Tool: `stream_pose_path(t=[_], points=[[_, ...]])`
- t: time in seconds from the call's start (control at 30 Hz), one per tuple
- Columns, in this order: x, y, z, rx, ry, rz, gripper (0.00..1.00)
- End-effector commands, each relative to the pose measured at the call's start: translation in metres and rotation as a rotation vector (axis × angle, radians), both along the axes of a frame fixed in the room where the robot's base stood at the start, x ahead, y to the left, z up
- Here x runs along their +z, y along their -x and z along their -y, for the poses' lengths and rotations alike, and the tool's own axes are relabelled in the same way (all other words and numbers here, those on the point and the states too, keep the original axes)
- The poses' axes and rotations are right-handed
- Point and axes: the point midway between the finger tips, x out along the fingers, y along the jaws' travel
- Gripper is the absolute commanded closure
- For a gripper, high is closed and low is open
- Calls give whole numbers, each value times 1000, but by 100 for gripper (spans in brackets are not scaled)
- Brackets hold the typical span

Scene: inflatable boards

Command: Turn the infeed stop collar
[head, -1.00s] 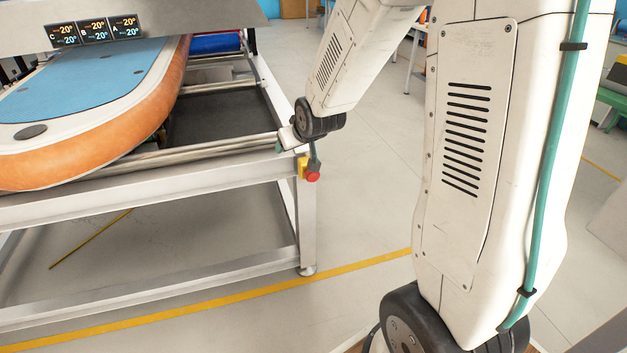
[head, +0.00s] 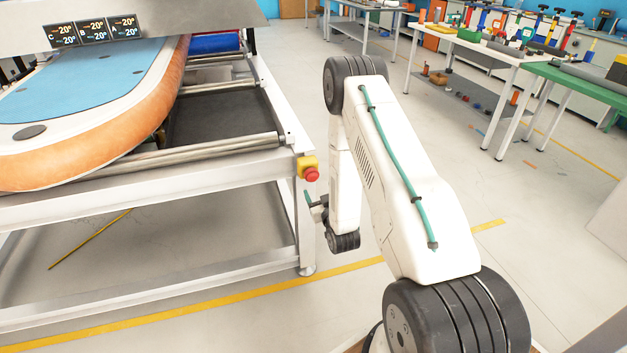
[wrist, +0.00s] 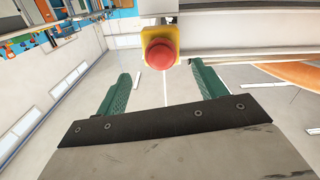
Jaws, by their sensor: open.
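The infeed stop is a red round button (head: 312,174) on a yellow housing (head: 307,162), fixed to the near right corner of the conveyor frame. No separate collar can be made out around the button.
The conveyor's metal frame (head: 150,183) carries an orange and blue inflatable board (head: 85,85). A display with temperature readings (head: 95,30) hangs above it. Workbenches with tools (head: 470,45) stand at the back right.

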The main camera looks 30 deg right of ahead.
Motion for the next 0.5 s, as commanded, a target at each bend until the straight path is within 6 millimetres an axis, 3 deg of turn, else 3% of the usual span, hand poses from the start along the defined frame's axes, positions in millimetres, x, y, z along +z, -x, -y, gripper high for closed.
stream_pose_path(t=[0.3, 0.5], points=[[1, -47, 13, 1, 1, 5, 30], [1, -67, 19, 0, 0, 3, 30]])
